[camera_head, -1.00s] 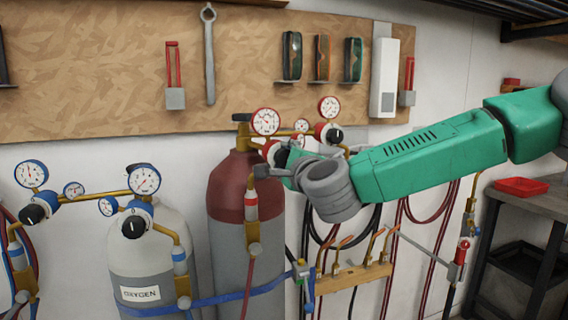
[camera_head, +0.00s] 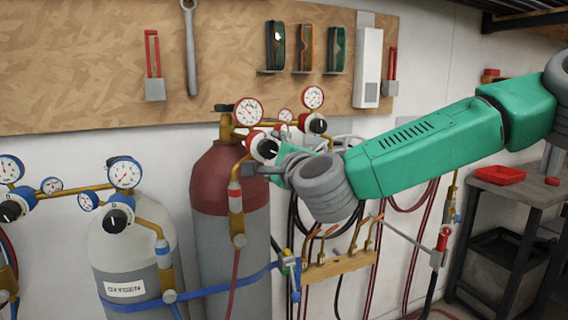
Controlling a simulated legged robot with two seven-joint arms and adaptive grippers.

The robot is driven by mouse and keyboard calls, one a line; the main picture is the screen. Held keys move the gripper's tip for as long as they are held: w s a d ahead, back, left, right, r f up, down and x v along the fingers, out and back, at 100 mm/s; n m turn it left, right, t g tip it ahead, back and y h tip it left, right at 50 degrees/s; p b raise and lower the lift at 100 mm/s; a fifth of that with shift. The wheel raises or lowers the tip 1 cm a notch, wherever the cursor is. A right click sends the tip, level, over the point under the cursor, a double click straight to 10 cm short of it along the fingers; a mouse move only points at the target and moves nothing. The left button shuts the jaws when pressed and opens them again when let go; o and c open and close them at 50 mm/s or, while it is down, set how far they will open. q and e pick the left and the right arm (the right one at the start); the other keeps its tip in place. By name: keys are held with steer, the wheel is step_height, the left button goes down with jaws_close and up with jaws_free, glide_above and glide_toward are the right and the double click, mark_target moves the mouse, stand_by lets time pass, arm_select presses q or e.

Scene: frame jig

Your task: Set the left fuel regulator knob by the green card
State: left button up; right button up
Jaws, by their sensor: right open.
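The left fuel regulator, with its white-faced gauge (camera_head: 248,111), sits on top of the maroon-topped cylinder (camera_head: 217,180). Its black knob (camera_head: 265,149) has a white pointer mark and faces me. My right gripper (camera_head: 263,165) is open at the knob's lower right, its fingers close beside the knob. I cannot tell whether they touch it. The grey wrist and green arm extend right from there. I cannot make out a green card in this view. My left gripper is not in view.
A second fuel regulator knob (camera_head: 318,125) is just right of the first. Oxygen regulators with blue-rimmed gauges (camera_head: 124,173) stand left, above the oxygen cylinder (camera_head: 134,254). A torch rack (camera_head: 338,268) and hoses hang below my arm. A dark bench (camera_head: 521,190) with a red tray (camera_head: 500,175) is right.

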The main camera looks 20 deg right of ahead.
steer(key=s, duration=0.9)
steer(key=shift+d+f, duration=0.15)
steer(key=shift+d, duration=0.1)
steer(key=shift+w, duration=0.1)
steer(key=s+a+f+n+g+y, duration=0.1)
steer(key=s+f+n+g, duration=0.25)
steer(key=f, duration=0.75)
steer(key=s+a+f+n+g, duration=0.15)
steer(key=f+n, duration=0.25)
steer(key=f, duration=0.6)
steer(key=s+a+f+n+g+y, duration=0.1)
steer(key=s+f+n+g, duration=0.25)
steer(key=f, duration=0.75)
steer(key=s+d+f+n+g+h, duration=0.1)
steer(key=s+d+f+n+g, duration=0.3)
steer(key=s+f, duration=0.5)
steer(key=s+d+f+n+g+h, duration=0.1)
steer(key=s+d+f+n+g, duration=0.4)
steer(key=s+f, duration=0.4)
steer(key=s+d+n, duration=0.1)
steer(key=s+d, duration=0.1)
steer(key=s, duration=0.5)
steer(key=shift+s+f+n+h, duration=0.3)
steer(key=shift+f+n, duration=0.05)
steer(key=shift+n, duration=0.05)
steer(key=shift+w, duration=0.15)
